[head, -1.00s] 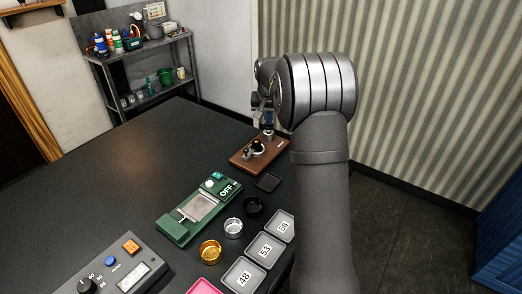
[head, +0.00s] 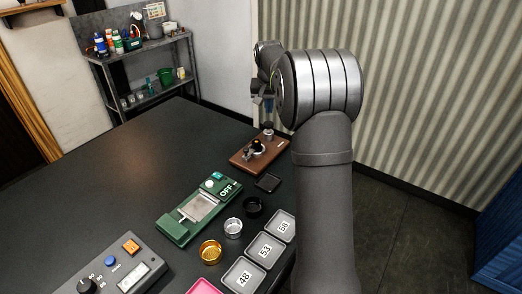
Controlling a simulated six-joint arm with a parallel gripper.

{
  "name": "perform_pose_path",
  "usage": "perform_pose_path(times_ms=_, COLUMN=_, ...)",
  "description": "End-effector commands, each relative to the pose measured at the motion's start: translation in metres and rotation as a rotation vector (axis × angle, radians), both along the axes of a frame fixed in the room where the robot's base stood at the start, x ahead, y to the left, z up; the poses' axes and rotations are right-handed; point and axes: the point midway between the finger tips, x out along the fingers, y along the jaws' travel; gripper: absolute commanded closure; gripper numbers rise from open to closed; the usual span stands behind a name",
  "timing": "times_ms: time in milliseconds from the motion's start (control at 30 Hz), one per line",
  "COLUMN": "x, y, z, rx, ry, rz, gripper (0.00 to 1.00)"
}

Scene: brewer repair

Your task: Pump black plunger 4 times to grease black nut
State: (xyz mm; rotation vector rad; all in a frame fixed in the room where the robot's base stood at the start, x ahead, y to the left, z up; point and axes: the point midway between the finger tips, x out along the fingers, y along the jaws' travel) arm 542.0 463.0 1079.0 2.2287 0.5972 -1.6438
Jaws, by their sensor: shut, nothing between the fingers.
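A brown wooden base (head: 245,160) stands on the dark table at the right edge, near the corrugated wall. On it sit a dark round part with a pale ring (head: 257,145) and a small upright silver and dark part (head: 268,131), which looks like the plunger. I cannot tell for sure which part is the black nut. My gripper (head: 268,108) is above the base, over the upright part, mostly hidden by my arm's wrist. It is shut and holds nothing. A small gap seems to lie between it and the upright part.
A green device marked OFF (head: 198,208), a black ring (head: 253,206), a silver ring (head: 233,228), a gold ring (head: 210,251) and numbered grey trays (head: 265,250) lie in front. A grey control box (head: 110,270) is front left. The table's left middle is clear.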

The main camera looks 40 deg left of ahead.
Motion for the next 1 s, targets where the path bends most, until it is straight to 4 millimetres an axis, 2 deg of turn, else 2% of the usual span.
perform_pose_path(times_ms=167, x=0.000, y=0.000, z=0.011, rx=0.001, ry=-0.002, rz=0.000, gripper=1.00)
perform_pose_path(times_ms=600, x=0.000, y=0.000, z=0.054, rx=0.002, ry=-0.002, rz=0.000, gripper=1.00)
perform_pose_path(times_ms=1000, x=0.000, y=0.000, z=0.060, rx=0.000, ry=0.000, rz=0.000, gripper=1.00)
